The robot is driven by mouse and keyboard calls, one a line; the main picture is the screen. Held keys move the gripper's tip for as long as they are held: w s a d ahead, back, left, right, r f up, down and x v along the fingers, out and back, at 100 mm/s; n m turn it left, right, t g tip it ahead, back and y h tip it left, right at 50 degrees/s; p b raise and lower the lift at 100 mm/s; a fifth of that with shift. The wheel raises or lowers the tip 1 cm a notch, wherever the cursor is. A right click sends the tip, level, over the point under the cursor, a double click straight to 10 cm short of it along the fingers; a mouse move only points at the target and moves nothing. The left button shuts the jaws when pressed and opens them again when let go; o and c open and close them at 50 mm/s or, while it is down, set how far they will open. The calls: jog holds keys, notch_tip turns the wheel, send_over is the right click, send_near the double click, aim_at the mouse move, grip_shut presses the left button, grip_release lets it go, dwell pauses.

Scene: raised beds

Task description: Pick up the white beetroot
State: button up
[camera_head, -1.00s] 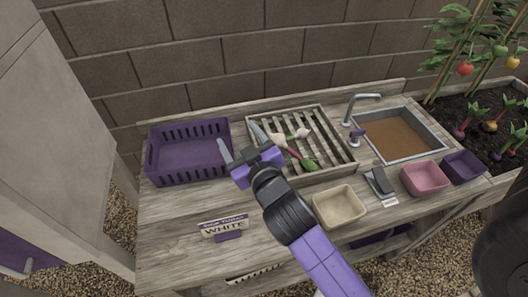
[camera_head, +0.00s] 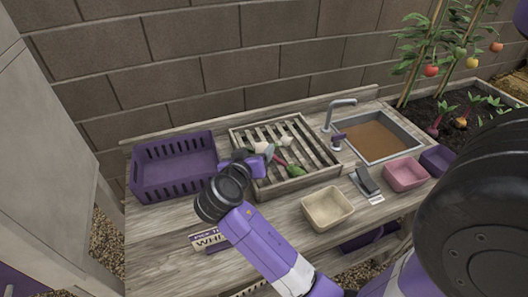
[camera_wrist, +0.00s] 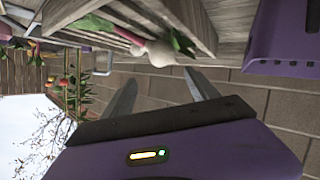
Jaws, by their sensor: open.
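White-bulbed beetroots lie in the slatted wooden tray (camera_head: 322,157). One white beetroot (camera_head: 261,147) is at the tray's left side, beside my gripper, with a red stem and green leaves (camera_head: 294,170) running down to the right. A second pale root (camera_head: 287,141) lies just right of it. In the wrist view a white bulb (camera_wrist: 162,53) with pink stem sits just beyond and between my open fingers. My gripper (camera_head: 256,155) is open and empty at the tray's left edge; its fingers (camera_wrist: 163,80) also show in the wrist view. The gripper hides part of the tray.
A purple crate (camera_head: 178,190) stands left of the tray. A beige bin (camera_head: 328,208), a dark scale-like object (camera_head: 367,181), a pink bin (camera_head: 406,174) and a sink (camera_head: 378,140) are to the right. A sign reading "WHI…" (camera_head: 208,240) stands in front, partly covered by my arm.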

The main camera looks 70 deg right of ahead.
aim_at(262, 150)
jog(key=f, duration=0.1)
jog(key=d+f, duration=0.1)
jog(key=f, duration=0.1)
jog(key=shift+x, duration=3.3)
jog(key=shift+a+f, duration=0.1)
grip_shut()
